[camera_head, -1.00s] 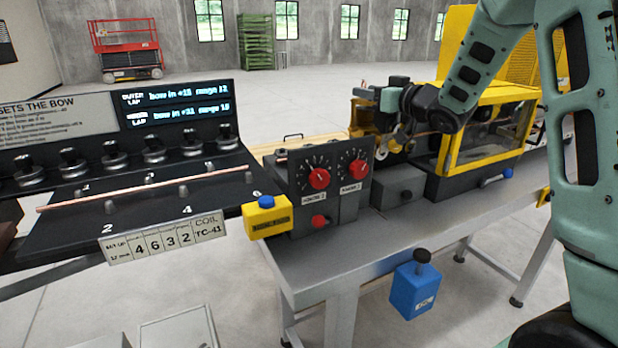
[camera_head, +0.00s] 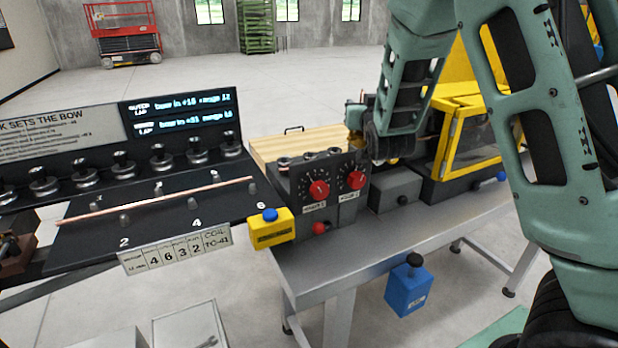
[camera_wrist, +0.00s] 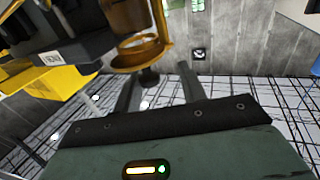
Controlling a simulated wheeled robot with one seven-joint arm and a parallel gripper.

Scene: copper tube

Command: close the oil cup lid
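An amber cup-shaped part (camera_wrist: 127,16), which looks like the oil cup, shows at the top of the wrist view. A brass-coloured ring or rim (camera_wrist: 140,52) sits below it in the picture; I cannot tell whether this is the lid, nor the lid's angle. In the head view my arm hides the oil cup and the gripper's fingertips.
The yellow-framed machine guard (camera_head: 468,135) stands right of my wrist. A control box with red knobs (camera_head: 320,188) is at the bench's left end, beside a yellow button box (camera_head: 270,228). A blue box (camera_head: 408,288) hangs at the bench front. A wooden board (camera_head: 290,145) lies behind the controls.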

